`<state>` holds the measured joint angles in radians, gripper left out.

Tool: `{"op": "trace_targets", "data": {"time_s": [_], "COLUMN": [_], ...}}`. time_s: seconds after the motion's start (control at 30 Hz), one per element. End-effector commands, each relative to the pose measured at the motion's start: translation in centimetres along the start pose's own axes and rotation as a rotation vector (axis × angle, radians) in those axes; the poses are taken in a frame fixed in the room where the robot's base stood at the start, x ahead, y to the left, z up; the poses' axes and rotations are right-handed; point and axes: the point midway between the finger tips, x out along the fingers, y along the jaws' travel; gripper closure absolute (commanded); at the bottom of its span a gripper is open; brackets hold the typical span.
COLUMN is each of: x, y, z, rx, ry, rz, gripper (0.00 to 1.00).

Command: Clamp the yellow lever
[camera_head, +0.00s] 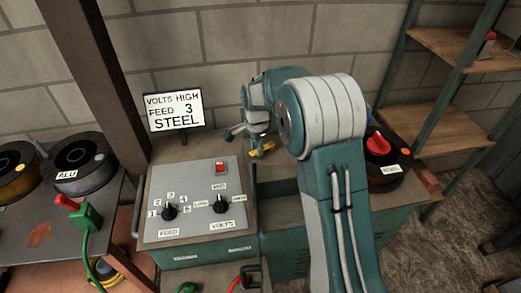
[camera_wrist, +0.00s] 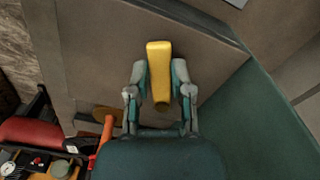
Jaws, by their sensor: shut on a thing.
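The yellow lever (camera_wrist: 159,62) stands between the two fingers of my gripper (camera_wrist: 160,78) in the wrist view. Both teal and grey fingers press on its sides, and its upper end sticks out past the fingertips. In the head view a small part of the yellow lever (camera_head: 267,148) shows at the gripper (camera_head: 252,143), behind the control panel and left of my arm. My arm hides the area to the right of it.
The control panel (camera_head: 190,235) with two black knobs and a red switch stands in front. A sign (camera_head: 174,111) reads VOLTS HIGH, FEED 3, STEEL. Spools, one marked ALU (camera_head: 84,160), sit at left. A spool with a red top (camera_head: 378,146) and wooden shelves (camera_head: 458,48) are at right.

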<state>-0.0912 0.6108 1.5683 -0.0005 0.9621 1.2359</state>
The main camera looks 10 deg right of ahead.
Motion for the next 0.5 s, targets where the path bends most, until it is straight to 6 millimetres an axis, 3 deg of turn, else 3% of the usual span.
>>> {"op": "trace_targets", "data": {"time_s": [0.5], "x": [0.3], "y": [-2.0], "z": [-0.2], "rx": [0.360], "ry": [-0.002], "rz": [0.003], "gripper": [1.00]}}
